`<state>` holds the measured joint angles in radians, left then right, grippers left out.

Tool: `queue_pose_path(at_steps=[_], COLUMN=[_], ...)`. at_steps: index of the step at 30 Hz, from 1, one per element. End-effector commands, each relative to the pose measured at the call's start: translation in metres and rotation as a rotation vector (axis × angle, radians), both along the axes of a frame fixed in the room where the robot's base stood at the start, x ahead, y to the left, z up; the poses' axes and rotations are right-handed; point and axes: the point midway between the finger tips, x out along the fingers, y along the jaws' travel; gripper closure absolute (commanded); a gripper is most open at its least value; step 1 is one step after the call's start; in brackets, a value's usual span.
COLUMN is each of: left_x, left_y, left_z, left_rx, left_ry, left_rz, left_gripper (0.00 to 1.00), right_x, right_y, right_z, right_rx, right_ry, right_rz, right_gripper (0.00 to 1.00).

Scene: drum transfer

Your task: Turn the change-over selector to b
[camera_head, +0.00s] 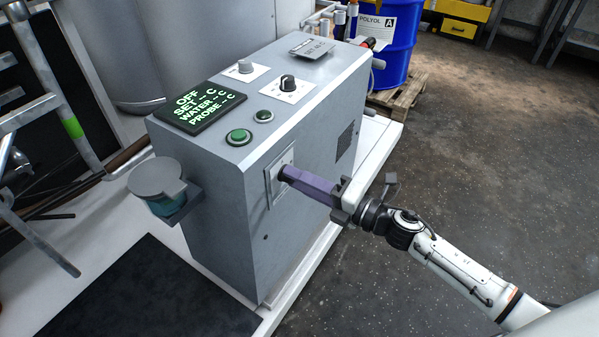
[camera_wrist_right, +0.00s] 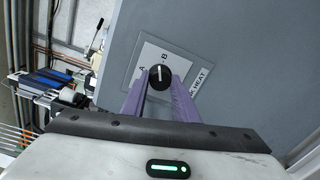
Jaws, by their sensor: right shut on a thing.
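My right gripper (camera_head: 283,173) reaches the side of the grey cabinet (camera_head: 225,190). Its purple fingers (camera_wrist_right: 181,98) are shut on the knob, one on each side. In the head view the fingertips hide most of the knob, and the plate (camera_head: 271,186) shows beside them. My left gripper is not in view.
The cabinet top carries a lit green display (camera_head: 201,107), green buttons (camera_head: 239,136) and another black knob (camera_head: 287,82). A lidded cup (camera_head: 160,180) sits on the cabinet's left side. A blue drum (camera_head: 389,40) stands on a pallet behind. Floor at right is clear.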

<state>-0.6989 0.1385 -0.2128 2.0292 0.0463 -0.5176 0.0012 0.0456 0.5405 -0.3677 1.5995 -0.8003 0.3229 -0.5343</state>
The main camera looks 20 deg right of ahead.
Motion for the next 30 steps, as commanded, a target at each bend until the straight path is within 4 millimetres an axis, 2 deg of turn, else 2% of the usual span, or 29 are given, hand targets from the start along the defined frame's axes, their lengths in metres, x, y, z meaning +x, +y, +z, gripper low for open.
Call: queue_pose_path(at_steps=[12,30], left_x=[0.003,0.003], left_y=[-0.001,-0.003], left_z=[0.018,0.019], left_rx=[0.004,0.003], left_ry=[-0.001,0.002], left_rz=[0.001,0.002], left_gripper=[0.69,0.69], right_x=[0.001,0.001], right_y=[-0.001,0.000], right_z=[0.002,0.001], right_rx=[0.205,0.262], right_ry=[0.159,0.203], right_rz=[-0.001,0.000], right_gripper=[0.96,0.96])
